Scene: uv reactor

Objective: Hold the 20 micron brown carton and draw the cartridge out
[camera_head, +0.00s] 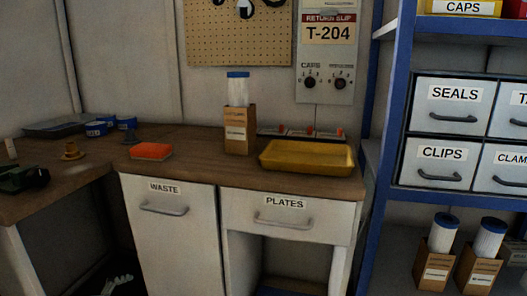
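A brown carton (240,130) stands upright on the wooden bench, near the back wall. A white cartridge (238,92) with a blue top end sticks up out of it; its lower part is hidden inside. Two similar brown cartons (435,268) (478,273) stand on the low shelf at the right. White cartridges with blue ends (443,232) (489,238) stick up from them. The carton labels are too small to read, so I cannot tell which is 20 micron. Neither of my grippers is in view.
A yellow tray (308,168) is right of the bench carton. An orange sponge-like block (151,151), blue round items (96,129) and a brass-coloured fitting (71,152) lie further left. A blue shelf post (384,170) borders the bench's right end. Bare wood lies before the carton.

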